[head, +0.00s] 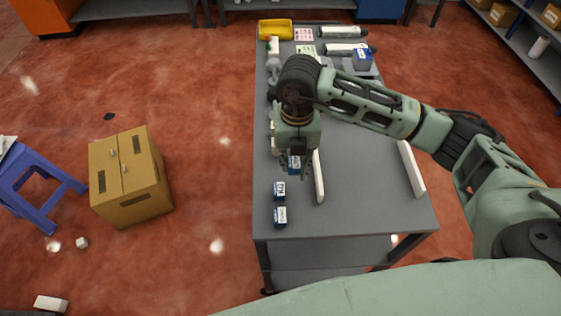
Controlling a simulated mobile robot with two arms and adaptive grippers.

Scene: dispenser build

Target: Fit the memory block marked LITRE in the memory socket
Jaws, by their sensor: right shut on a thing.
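My right gripper (293,174) points down over the left part of the grey table (362,185). It is shut on a small blue and white block (294,163), partly hidden between the fingers. I cannot read its marking. I cannot make out the memory socket; my arm hides part of the table. My left gripper is out of view.
A yellow tray (276,30), a blue box (362,59) and white cylinders are at the far end. The table's middle right is clear. A carton (131,178) stands on the floor.

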